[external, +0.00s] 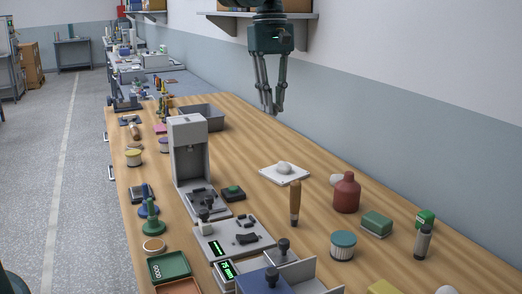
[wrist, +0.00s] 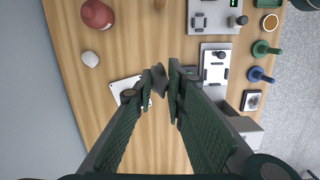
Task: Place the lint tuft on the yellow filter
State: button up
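My gripper (external: 273,109) hangs high above the far half of the table, with its fingers slightly apart. A pale rounded lump (external: 284,168) lies on a white square pad (external: 298,175). Another small white lump (external: 336,180) lies beside the red bottle and shows in the wrist view (wrist: 90,58). I cannot tell which lump is the lint tuft. A pale yellow piece (external: 383,287) is cut off at the bottom edge; I cannot tell whether it is the yellow filter.
A red bottle (external: 346,194), a wooden-handled tool (external: 295,203), a teal-topped jar (external: 343,246) and a green block (external: 377,224) stand at right. A grey machine (external: 188,155) and a grey bin (external: 203,115) stand at left. The wood beyond the pad is clear.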

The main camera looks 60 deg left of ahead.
jog(key=s+a+n, duration=0.2)
jog(key=s+a, duration=0.1)
jog(key=a, duration=0.3)
jog(key=s+a+n, duration=0.2)
jog(key=s+a, duration=0.1)
jog(key=a, duration=0.4)
jog(key=n+t+y+p, duration=0.1)
jog(key=n+p, duration=0.2)
jog(key=n, duration=1.1)
send_over(134, 152)
notch_tip(134, 152, down, 11)
jog(key=shift+s+a, duration=0.15)
jog(key=shift+s, duration=0.15)
jog(key=shift+f, duration=3.15)
jog(key=shift+f, duration=1.9)
